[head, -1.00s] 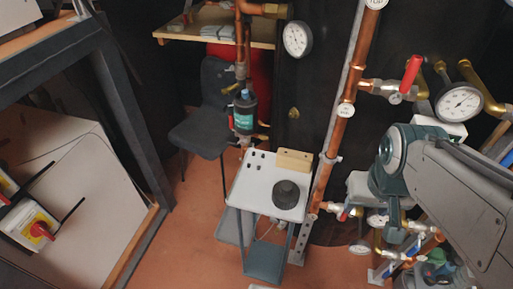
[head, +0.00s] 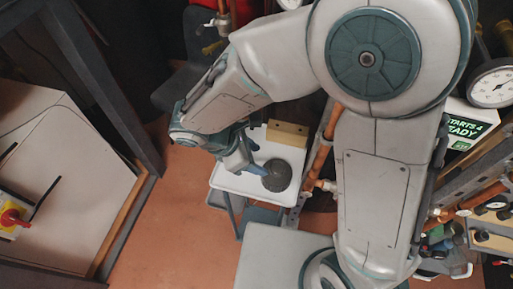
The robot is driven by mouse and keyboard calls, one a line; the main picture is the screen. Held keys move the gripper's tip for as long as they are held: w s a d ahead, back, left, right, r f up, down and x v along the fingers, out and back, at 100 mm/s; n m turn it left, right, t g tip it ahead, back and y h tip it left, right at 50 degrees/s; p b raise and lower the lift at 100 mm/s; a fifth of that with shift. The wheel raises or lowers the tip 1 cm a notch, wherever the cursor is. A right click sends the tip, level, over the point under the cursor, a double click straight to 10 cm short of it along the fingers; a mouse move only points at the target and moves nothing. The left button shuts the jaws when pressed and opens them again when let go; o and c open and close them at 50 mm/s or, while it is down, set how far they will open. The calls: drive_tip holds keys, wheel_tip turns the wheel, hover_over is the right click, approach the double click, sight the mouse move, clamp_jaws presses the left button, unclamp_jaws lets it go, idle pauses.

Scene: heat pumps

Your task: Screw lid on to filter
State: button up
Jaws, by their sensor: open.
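The dark grey round lid (head: 278,175) lies on the white top of a small cart (head: 226,181). My gripper (head: 258,163) points down over the cart, just left of the lid. Its blue-grey fingers are open, and one reaches toward the lid's left edge. I cannot tell whether it touches the lid. The filter on the copper pipe is hidden behind my arm.
A wooden block (head: 288,133) sits at the back of the cart. A copper pipe (head: 319,155) stands just right of the cart. A dark frame post (head: 95,85) and a light board (head: 65,175) are at left. Open floor (head: 170,225) lies between.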

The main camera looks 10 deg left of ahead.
sight(275, 168)
drive_tip(key=b+x, duration=0.5)
drive_tip(key=x, duration=0.3)
drive_tip(key=shift+d+f, duration=0.2)
drive_tip(key=shift+f, duration=0.05)
drive_tip(key=shift+c, duration=0.3)
drive_tip(key=c, duration=0.9)
drive_tip(key=shift+r+p, duration=2.65)
drive_tip(key=shift+r, duration=0.45)
drive_tip(key=shift+f, duration=0.1)
